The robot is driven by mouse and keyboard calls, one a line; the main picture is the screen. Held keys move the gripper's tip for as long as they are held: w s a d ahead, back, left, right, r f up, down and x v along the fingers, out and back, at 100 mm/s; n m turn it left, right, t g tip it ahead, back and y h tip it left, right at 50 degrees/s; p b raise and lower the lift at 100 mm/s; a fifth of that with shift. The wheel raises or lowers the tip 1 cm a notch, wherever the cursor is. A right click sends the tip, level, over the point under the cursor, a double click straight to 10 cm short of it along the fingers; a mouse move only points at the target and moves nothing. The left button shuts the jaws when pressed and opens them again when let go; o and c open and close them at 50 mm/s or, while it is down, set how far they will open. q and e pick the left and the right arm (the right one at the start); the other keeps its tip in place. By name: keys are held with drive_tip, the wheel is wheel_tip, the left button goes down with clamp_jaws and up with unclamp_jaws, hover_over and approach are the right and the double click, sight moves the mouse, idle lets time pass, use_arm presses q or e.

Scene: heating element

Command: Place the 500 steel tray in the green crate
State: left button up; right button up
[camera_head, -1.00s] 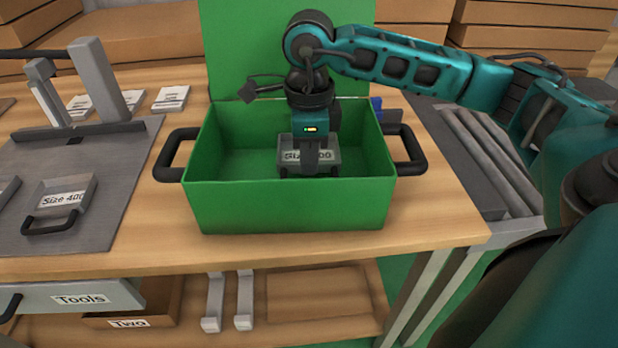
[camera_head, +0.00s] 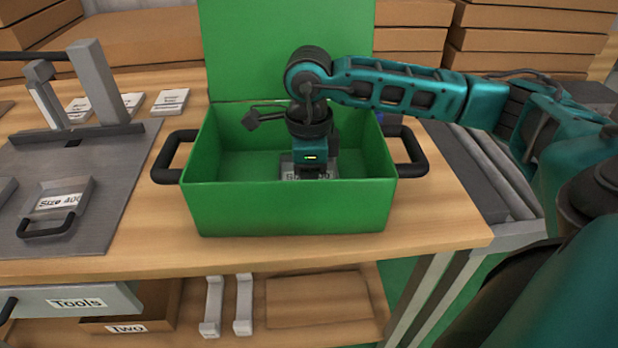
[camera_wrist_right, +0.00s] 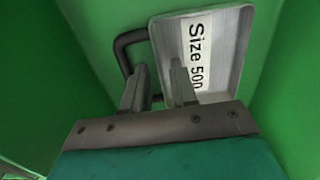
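The steel tray labelled "Size 500" (camera_wrist_right: 222,48) is inside the green crate (camera_head: 290,209). In the head view only part of the tray (camera_head: 287,168) shows behind the crate's front wall and below my right gripper. In the right wrist view its black handle (camera_wrist_right: 124,46) runs behind the left finger. My right gripper (camera_wrist_right: 158,82) points down inside the crate at the handle. Its two fingers stand apart, with part of the handle showing between them. The front wall hides the fingertips in the head view, and I cannot tell whether the tray touches the crate floor. My left gripper is not in view.
The crate's open lid (camera_head: 287,50) stands up behind it, and black handles (camera_head: 172,157) stick out at both sides. A "Size 400" tray (camera_head: 62,196) lies on a grey plate at the left. Grey rails (camera_head: 478,165) lie right of the table.

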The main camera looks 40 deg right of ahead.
drive_tip(key=shift+r, duration=0.1)
drive_tip(key=shift+r, duration=0.25)
wheel_tip(320, 180, up, 12)
drive_tip(key=p, duration=0.2)
drive_tip(key=shift+f, duration=0.15)
idle(0.4)
drive_tip(key=shift+s+f, duration=0.1)
